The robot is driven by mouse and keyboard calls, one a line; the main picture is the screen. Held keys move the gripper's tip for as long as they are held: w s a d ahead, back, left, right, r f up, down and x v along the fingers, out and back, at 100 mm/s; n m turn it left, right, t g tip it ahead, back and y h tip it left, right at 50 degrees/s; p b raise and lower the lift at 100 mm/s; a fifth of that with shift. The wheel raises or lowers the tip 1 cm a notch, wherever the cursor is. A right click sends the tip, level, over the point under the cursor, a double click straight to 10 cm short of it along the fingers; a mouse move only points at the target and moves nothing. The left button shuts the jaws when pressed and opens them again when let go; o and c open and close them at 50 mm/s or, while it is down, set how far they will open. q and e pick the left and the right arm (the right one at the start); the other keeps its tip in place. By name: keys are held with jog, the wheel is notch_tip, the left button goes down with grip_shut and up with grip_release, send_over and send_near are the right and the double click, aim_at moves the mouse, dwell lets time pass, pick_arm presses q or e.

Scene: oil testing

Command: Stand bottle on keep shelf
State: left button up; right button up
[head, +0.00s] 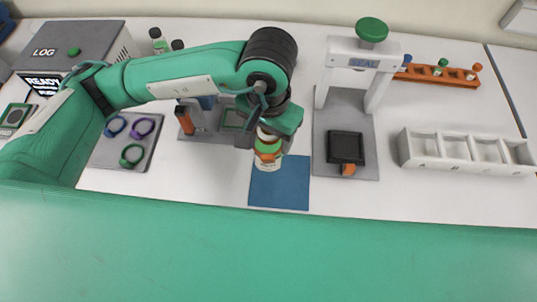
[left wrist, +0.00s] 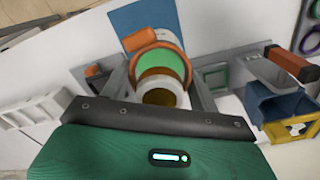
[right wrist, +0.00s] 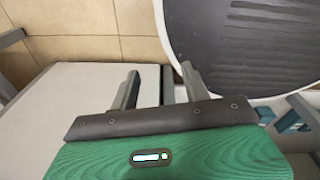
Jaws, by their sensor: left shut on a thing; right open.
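The bottle (head: 268,159), pale with orange and green bands, is between the fingers of my left gripper (head: 271,134), which is shut on it. It looks upright over the blue mat (head: 285,187); I cannot tell whether its base touches the mat. In the left wrist view the bottle (left wrist: 160,67) shows a green ring and an orange tab. My right gripper (right wrist: 161,88) is open and empty, away from the bench objects. No shelf is clearly marked as the keep shelf; a white rack with lettered compartments (head: 467,167) stands at the right.
A white SEAL press (head: 366,62) on a grey base stands between the mat and the rack. An orange holder (head: 425,76) with small vials is behind the rack. A grey LOG box (head: 75,45) and a tray with coloured rings (head: 112,152) are at left.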

pick_arm(q)
notch_tip(320, 180, down, 6)
jog(key=shift+f+p, duration=0.2)
jog(key=shift+p, duration=0.7)
jog(key=shift+f, duration=0.6)
notch_tip(320, 180, down, 3)
jog(key=shift+f+p, duration=0.2)
jog(key=shift+p, duration=0.55)
pick_arm(e)
jog(key=r, duration=0.3)
jog(key=shift+a+r, duration=0.4)
pick_arm(q)
jog(key=shift+f, duration=0.1)
pick_arm(e)
jog(key=shift+d, duration=0.1)
pick_arm(q)
jog(key=shift+f+b, duration=0.15)
jog(key=shift+b, duration=0.2)
jog(key=o, duration=1.7)
jog(key=shift+c, duration=0.2)
pick_arm(e)
jog(key=shift+d+f, duration=0.1)
jog(key=shift+f, duration=0.15)
